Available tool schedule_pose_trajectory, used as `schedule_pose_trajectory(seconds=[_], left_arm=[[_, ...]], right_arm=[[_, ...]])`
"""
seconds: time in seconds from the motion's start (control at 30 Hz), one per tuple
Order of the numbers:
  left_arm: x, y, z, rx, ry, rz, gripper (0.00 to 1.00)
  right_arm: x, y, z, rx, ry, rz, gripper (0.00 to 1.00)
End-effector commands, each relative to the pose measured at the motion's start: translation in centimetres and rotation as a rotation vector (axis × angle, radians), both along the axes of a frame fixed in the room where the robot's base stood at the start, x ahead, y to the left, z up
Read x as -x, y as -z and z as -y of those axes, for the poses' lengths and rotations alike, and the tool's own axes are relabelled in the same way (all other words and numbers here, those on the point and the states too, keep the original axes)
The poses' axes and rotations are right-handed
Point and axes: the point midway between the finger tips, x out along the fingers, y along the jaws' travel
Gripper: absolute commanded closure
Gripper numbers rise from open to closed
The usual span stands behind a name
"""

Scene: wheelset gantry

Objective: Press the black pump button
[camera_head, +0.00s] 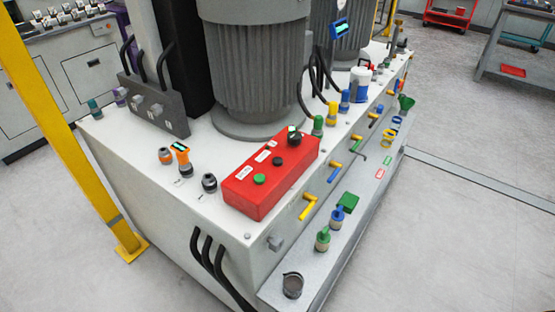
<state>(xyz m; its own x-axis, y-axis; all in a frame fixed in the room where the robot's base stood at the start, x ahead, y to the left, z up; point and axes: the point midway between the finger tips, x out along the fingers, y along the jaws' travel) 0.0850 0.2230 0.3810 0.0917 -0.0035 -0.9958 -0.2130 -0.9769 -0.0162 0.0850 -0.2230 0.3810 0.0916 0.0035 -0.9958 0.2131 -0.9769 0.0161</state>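A red control box (262,190) sits on the white top of the machine base, in the middle of the view. A small round black button (277,160) is on its sloping top face. A green button (260,179) is nearer the box's front left end. A larger black knob (295,137) stands at the far end of the box. White labels run beside these controls, but their text is too small to read. Neither of my grippers shows in this view.
A large grey motor (258,75) stands just behind the red box. Yellow handles (309,206) and several coloured fittings line the right side. A yellow post (62,120) rises at the left.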

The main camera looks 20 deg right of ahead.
Motion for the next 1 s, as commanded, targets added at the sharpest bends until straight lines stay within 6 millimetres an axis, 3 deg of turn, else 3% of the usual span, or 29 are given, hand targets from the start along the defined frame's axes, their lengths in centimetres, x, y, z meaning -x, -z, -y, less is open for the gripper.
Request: schedule_pose_trajectory(seconds=[0.07, 0.2, 0.23, 1.0], left_arm=[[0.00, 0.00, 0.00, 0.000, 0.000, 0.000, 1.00], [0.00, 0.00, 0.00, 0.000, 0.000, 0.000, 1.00], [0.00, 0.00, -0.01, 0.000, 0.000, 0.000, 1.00], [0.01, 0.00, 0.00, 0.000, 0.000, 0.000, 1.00]], right_arm=[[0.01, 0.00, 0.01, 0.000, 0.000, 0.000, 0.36], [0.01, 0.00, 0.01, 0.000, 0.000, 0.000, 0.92], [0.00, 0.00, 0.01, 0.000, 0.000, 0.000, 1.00], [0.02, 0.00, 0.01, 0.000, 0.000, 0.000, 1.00]])
